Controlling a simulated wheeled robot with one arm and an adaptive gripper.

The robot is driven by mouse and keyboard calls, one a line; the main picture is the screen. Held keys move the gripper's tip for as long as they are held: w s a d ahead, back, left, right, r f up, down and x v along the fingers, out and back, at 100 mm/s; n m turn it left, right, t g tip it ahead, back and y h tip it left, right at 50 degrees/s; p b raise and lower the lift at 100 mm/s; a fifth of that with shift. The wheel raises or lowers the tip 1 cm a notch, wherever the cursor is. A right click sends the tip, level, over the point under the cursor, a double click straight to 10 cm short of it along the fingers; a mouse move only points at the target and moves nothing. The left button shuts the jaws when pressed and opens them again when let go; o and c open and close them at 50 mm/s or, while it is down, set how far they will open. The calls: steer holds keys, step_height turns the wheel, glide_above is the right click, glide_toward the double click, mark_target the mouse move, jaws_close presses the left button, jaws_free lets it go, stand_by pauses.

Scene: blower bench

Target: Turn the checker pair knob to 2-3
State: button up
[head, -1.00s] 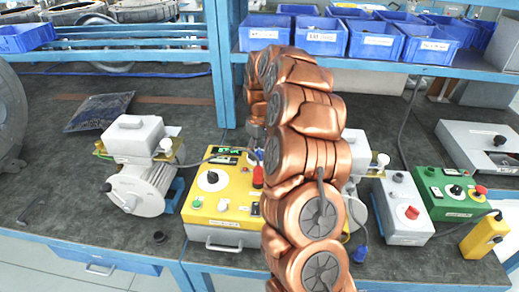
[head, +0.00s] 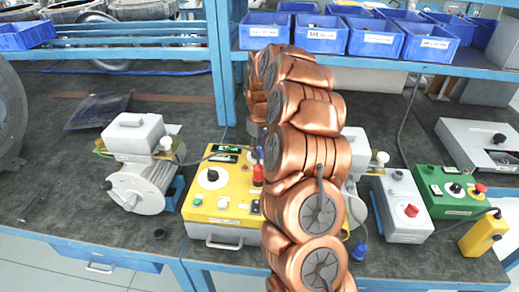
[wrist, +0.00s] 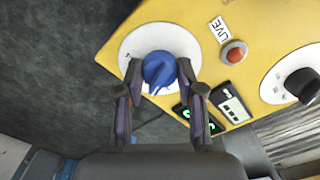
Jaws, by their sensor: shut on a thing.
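The yellow checker box (head: 219,197) stands on the bench in the head view, partly hidden behind my copper arm. In the wrist view, a blue knob (wrist: 159,70) sits on a white round dial (wrist: 188,43) on the yellow panel (wrist: 262,22). My gripper (wrist: 160,84) has its two dark fingers on either side of the blue knob, shut on it. A small white pointer mark shows at the knob's lower edge; the dial lettering is too small to read. In the head view my arm hides the gripper and this knob.
On the panel are a red button (wrist: 235,52) by a LIVE label, a small meter (wrist: 233,103), a green display (wrist: 195,122) and a black knob (wrist: 302,85). A motor unit (head: 140,187) stands left; grey (head: 405,205) and green (head: 447,192) boxes stand right.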

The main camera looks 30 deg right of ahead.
steer(key=shift+f+b, duration=0.1)
steer(key=shift+b, duration=0.25)
steer(key=shift+m+b, duration=1.3)
steer(key=shift+b, duration=0.15)
steer(key=m+b, duration=0.3)
steer(key=shift+m, duration=0.3)
steer(key=shift+m+b, duration=0.55)
steer(key=shift+m, duration=0.25)
steer(key=o, duration=1.1)
steer(key=shift+o, duration=0.2)
